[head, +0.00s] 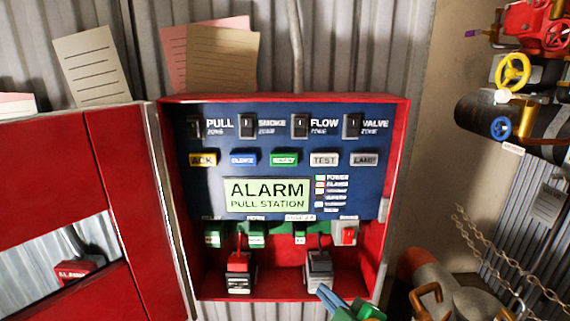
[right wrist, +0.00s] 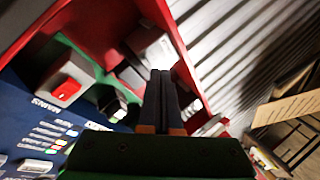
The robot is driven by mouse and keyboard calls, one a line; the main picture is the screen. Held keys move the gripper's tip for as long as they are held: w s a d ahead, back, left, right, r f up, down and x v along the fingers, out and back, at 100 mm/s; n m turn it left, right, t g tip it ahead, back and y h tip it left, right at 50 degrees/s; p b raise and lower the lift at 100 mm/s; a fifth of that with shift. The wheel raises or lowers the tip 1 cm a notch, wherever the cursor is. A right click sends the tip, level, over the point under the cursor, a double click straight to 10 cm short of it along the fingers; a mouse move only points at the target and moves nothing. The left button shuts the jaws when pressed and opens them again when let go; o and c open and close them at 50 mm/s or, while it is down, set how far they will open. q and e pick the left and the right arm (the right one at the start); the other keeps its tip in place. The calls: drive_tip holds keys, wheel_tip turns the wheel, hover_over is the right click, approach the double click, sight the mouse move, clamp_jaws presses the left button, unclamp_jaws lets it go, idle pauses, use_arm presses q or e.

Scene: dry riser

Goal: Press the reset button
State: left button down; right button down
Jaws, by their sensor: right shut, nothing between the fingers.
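The alarm panel (head: 210,220) is a red box with a blue face, open at the front. The reset button (head: 284,159) is the green one in the middle of the button row, above the lit screen (head: 265,195) reading ALARM PULL STATION; its small lettering is hard to read. My right gripper (head: 323,290) is at the panel's bottom right edge, well below the button. In the right wrist view its two dark fingers (right wrist: 162,75) are together and empty, pointing into the lower part of the box. The reset button cannot be made out in that view. My left gripper is out of view.
A red rocker switch (head: 348,235) and two batteries (head: 239,278) (head: 319,272) sit low in the box. The red door (head: 120,170) stands open at left. Paper notes (head: 222,58) are above. Pipes with a yellow valve wheel (head: 513,71) and chains (head: 500,260) are at right.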

drive_tip(key=r+n, duration=0.1)
drive_tip(key=r, duration=0.1)
drive_tip(key=a+r+n+t+y, duration=0.1)
drive_tip(key=r, duration=0.1)
drive_tip(key=r+n, duration=0.1)
drive_tip(key=r, duration=0.2)
drive_tip(key=shift+w+a+n+y, duration=0.3)
drive_tip(key=shift+w+a+y, duration=0.1)
drive_tip(key=n+y, duration=0.8)
drive_tip(key=n, duration=0.8)
approach(284, 159)
drive_tip(key=s+a+r, duration=0.2)
drive_tip(key=s+a, duration=0.4)
drive_tip(key=shift+s+d, duration=0.1)
drive_tip(key=shift+w+p, duration=0.75)
drive_tip(key=shift+w, duration=3.7)
